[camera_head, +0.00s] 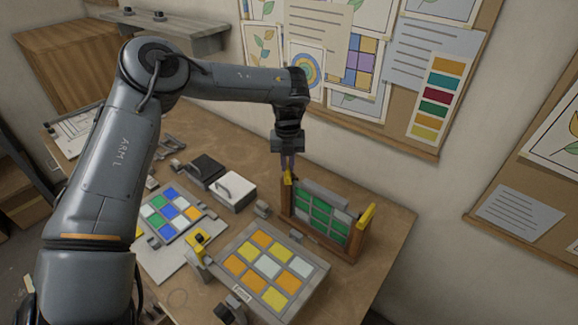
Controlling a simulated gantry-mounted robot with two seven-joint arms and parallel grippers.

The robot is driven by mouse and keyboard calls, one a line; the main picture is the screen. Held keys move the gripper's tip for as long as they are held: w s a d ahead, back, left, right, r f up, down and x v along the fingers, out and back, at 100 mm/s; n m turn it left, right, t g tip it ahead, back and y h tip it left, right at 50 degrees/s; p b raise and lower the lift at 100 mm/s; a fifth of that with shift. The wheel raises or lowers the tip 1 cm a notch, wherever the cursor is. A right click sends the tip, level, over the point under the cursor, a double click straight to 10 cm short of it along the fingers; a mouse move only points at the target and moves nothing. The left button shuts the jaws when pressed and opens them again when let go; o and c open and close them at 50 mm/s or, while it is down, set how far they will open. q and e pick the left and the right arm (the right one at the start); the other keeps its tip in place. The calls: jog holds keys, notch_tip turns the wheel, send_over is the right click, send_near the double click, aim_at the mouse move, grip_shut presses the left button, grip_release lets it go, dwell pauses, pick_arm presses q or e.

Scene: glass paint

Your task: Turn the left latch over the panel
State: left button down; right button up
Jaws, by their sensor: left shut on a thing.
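A panel of green panes (321,215) stands upright in a wooden frame (353,243) near the table's right side. The yellow left latch (288,178) sits at the top of the frame's left post. A yellow right latch (366,214) sits on top of the right post and sticks up at a slant. My left gripper (288,167) points straight down from above and is shut on the left latch. Its fingers hide part of the latch, so I cannot tell its exact turn. My right gripper is not in view.
A tray with yellow, orange and white panes (303,288) lies in front of the frame. A sheet with blue and green panes (170,228) lies further left. A white-topped block (233,187) stands left of the frame. A pinboard (395,135) hangs behind.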

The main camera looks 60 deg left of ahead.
pick_arm(q)
jog(key=n, duration=0.2)
jog(key=n+b, duration=0.1)
jog(key=n, duration=0.3)
jog(key=shift+s+a+b, duration=0.1)
jog(key=shift+s+b, duration=0.3)
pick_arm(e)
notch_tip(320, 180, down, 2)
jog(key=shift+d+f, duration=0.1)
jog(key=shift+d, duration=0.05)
pick_arm(q)
jog(key=n, duration=0.3)
jog(key=shift+s+b, duration=0.2)
jog(key=shift+b, duration=0.2)
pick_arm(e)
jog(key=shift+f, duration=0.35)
pick_arm(q)
jog(key=shift+n, duration=0.5)
jog(key=c, duration=1.2)
grip_release()
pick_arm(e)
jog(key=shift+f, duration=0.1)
pick_arm(q)
jog(key=shift+o, duration=0.2)
notch_tip(320, 180, up, 11)
jog(key=p, duration=0.1)
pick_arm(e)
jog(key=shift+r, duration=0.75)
